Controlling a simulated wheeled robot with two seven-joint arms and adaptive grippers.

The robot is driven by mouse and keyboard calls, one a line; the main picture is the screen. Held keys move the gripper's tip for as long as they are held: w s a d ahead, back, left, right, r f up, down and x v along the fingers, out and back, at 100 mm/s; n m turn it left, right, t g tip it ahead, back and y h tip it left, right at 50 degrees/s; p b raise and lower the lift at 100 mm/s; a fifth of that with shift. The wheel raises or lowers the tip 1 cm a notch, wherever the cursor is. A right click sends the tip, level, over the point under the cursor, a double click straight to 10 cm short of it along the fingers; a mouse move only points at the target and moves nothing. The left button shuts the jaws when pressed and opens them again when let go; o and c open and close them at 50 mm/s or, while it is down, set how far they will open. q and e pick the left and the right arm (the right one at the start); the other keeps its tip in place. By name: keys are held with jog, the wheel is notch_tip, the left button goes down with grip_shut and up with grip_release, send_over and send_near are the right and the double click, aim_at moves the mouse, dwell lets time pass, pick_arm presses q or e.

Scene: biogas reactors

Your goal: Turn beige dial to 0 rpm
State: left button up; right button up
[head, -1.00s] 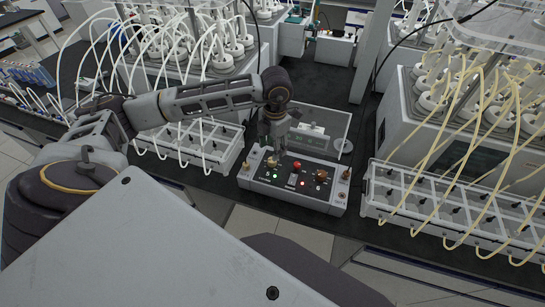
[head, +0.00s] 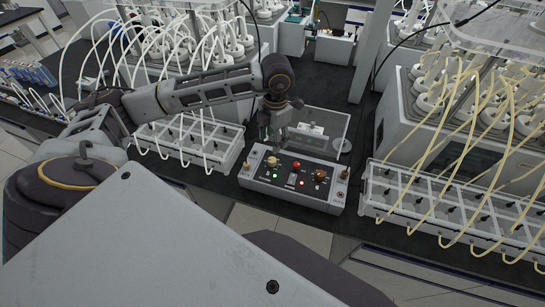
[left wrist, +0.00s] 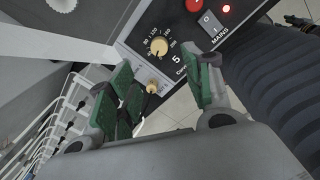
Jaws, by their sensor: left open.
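The beige dial (head: 272,161) is on the left of the control box (head: 290,187). In the left wrist view the beige dial (left wrist: 158,46) shows from above, with a ring of printed numbers around it; its exact setting is too small to read. My left gripper (head: 275,138) hangs just above and behind the dial in the head view, apart from it. In the left wrist view its green-padded fingers (left wrist: 166,88) are spread with nothing between them held. A brass knob or fitting (left wrist: 152,86) shows between the fingers. My right gripper is not in view.
The box also has a red button (head: 297,165), a brown dial (head: 320,176) and a mains switch (left wrist: 209,22). White racks with tubing stand left (head: 188,141) and right (head: 440,205).

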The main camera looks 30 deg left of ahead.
pick_arm(q)
notch_tip(320, 180, up, 4)
jog(key=shift+d+r+p, duration=0.1)
jog(key=shift+r+p, duration=0.1)
jog(key=shift+p, duration=0.75)
jog(key=shift+b, duration=0.35)
dwell(0.5)
notch_tip(320, 180, up, 12)
jog(key=shift+d, duration=0.3)
dwell(0.6)
jog(key=shift+s+f, duration=0.1)
